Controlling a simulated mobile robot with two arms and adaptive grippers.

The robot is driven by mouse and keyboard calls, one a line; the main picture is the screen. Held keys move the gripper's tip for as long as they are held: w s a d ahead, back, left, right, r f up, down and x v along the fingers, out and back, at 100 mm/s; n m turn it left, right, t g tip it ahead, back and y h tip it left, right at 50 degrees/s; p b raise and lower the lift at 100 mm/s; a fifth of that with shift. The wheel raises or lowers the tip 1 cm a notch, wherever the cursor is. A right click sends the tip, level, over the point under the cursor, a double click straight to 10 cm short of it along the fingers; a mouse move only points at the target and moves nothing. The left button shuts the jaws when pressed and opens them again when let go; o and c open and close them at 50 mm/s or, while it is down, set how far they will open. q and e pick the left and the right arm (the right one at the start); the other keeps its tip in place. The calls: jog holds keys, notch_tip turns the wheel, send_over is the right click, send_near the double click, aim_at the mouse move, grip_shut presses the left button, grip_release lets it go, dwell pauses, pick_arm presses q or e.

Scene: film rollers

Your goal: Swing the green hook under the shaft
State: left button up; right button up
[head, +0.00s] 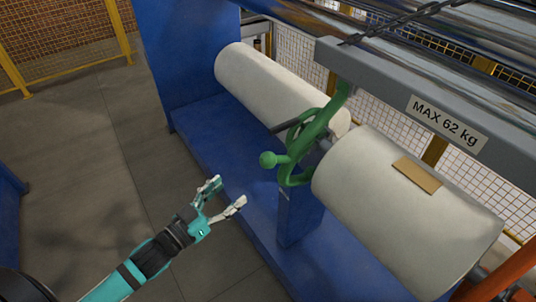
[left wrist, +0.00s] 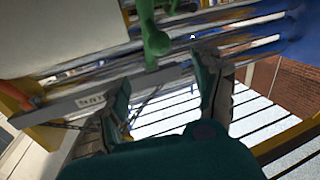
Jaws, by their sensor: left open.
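The green hook (head: 315,128) hangs from a grey beam (head: 385,75) marked "MAX 62 kg". Its curved lower part is in the gap between two pale rolls, and a green ball knob (head: 267,159) sticks out to the left. A short piece of grey shaft (head: 325,144) shows behind the hook, partly hidden; I cannot tell whether they touch. My left gripper (head: 229,191) is open and empty, to the lower left of the knob and apart from it. In the left wrist view, the hook (left wrist: 154,38) shows beyond the open fingers (left wrist: 165,76). My right gripper is out of view.
The far roll (head: 262,82) and near roll (head: 400,215) lie over a blue base (head: 210,140). A brown patch (head: 417,175) is on the near roll. A blue post (head: 298,215) stands below the hook. Grey floor (head: 90,160) at left is clear.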

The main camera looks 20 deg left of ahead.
aim_at(270, 159)
pick_arm(q)
jog(key=p+x, duration=0.3)
jog(key=x, duration=1.1)
jog(key=shift+w+d+p, duration=0.2)
jog(key=shift+w+p, duration=0.1)
jog(key=shift+p, duration=0.1)
jog(key=shift+w+d, duration=0.2)
jog(key=shift+w, duration=0.35)
jog(key=shift+c, duration=0.6)
jog(key=c, duration=0.9)
jog(key=shift+f, duration=0.1)
grip_shut()
jog(key=shift+w, duration=0.1)
jog(key=shift+d+f, duration=0.1)
